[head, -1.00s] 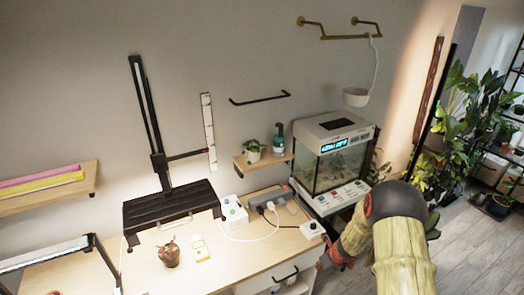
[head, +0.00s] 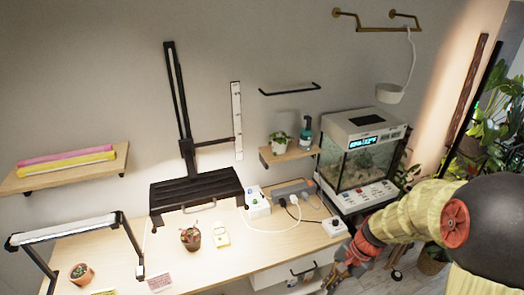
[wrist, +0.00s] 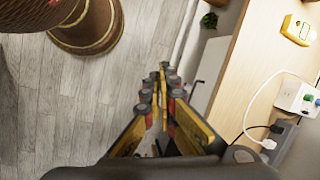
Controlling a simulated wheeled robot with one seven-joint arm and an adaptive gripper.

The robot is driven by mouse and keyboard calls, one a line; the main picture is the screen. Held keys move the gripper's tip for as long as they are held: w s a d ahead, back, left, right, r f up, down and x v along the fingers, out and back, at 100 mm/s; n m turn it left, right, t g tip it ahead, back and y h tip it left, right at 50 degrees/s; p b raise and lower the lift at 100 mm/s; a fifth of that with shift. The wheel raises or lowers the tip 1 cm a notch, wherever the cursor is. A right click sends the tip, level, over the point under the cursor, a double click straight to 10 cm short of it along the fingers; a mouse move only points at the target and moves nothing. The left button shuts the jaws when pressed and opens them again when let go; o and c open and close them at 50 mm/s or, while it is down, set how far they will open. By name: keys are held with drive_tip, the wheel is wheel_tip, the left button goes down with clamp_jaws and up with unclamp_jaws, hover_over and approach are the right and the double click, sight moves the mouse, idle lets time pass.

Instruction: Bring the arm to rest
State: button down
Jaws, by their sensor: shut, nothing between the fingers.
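My arm, with a yellow ribbed sleeve and dark joints, reaches in from the lower right of the head view. My gripper (head: 340,277) is low in front of the desk's right end, beside the open-looking drawer area. In the wrist view my gripper (wrist: 163,72) shows its yellow and black fingers drawn together at the tips, with nothing between them. The fingers point along the desk's front side, over the wood floor, and appear apart from the desk.
Grey floor (wrist: 60,115) is clear left of the fingers; a round brown base (wrist: 88,25) stands there.

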drive_tip(key=s+a+r+n+t+h+b, duration=0.1)
drive_tip(key=s+r+n+t, duration=0.1)
drive_tip(key=s+r+n, duration=0.3)
drive_tip(key=s+a+r+n+t+h+b, duration=0.1)
drive_tip(key=s+r+n+t+h+b, duration=0.1)
drive_tip(key=s+r, duration=0.8)
wheel_tip(320, 180, up, 6)
drive_tip(key=n+t, duration=0.1)
drive_tip(key=n, duration=0.1)
drive_tip(key=shift+s+r+n+b, duration=0.25)
drive_tip(key=shift+s+n+b, duration=0.05)
drive_tip(key=shift+s+n, duration=0.1)
drive_tip(key=shift+w+a, duration=0.1)
drive_tip(key=shift+a, duration=0.1)
